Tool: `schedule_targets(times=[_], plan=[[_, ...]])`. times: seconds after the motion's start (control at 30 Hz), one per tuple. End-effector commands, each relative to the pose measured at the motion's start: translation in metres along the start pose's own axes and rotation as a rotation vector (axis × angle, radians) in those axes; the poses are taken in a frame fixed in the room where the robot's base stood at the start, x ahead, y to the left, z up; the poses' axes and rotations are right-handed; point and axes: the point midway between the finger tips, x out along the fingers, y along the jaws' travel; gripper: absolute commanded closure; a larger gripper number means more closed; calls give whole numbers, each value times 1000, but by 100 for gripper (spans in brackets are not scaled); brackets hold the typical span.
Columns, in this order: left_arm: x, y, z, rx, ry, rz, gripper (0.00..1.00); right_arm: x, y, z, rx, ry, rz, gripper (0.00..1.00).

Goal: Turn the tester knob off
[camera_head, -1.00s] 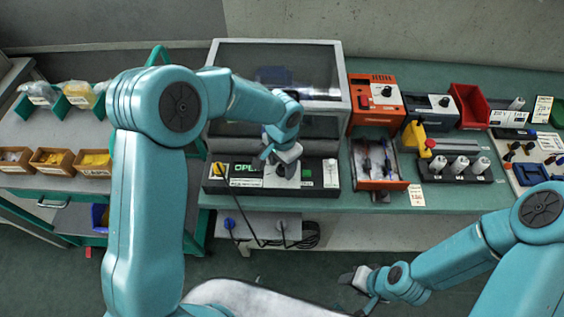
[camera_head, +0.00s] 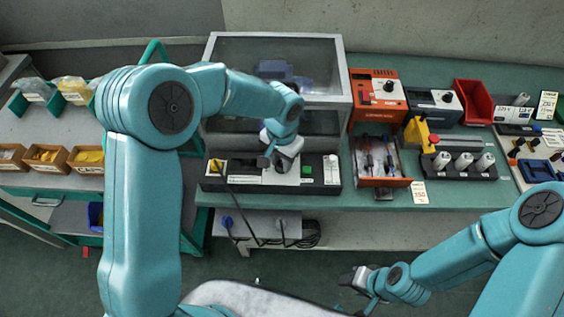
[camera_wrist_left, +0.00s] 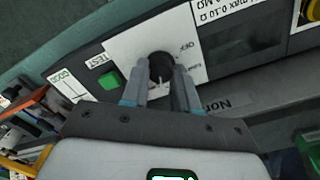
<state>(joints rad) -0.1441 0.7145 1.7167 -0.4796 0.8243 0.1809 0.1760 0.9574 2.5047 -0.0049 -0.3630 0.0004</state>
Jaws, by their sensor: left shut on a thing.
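The tester (camera_head: 322,172) is a long black box on the front edge of the bench, with a white knob panel and a green button. Its round dark knob (camera_wrist_left: 161,65) sits on the white panel in the left wrist view, with small printed labels beside it. My left gripper (camera_wrist_left: 160,78) is shut on the knob, one finger on each side. In the head view my left gripper (camera_head: 284,162) hides the knob. Where the knob points is not clear. My right gripper (camera_head: 354,277) hangs empty in front of the bench; its jaw opening is too small to judge.
A clear-fronted enclosure (camera_head: 225,95) stands right behind the tester. An orange device (camera_head: 370,108) and an open drawer of screwdrivers (camera_head: 384,182) lie to its right. Cables (camera_head: 243,215) hang down at the front. Bins (camera_head: 90,157) stand on the left bench.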

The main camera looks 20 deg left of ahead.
Motion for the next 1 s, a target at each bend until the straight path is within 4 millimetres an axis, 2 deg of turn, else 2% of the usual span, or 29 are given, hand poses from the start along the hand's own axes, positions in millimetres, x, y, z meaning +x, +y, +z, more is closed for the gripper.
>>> schedule_targets(times=[0.03, 0.3, 1.0], plan=[[2, -1, -1, -41, 5, -3, 100, 10, 4, 0, 0, 0, 0, 57], [2, -1, -1, -294, 6, -2, 100, 34, 12, -1, 0, 0, 0, 57], [-2, -1, -1, -959, 9, 1, 100, 76, 28, -2, 0, 0, 0, 57]])
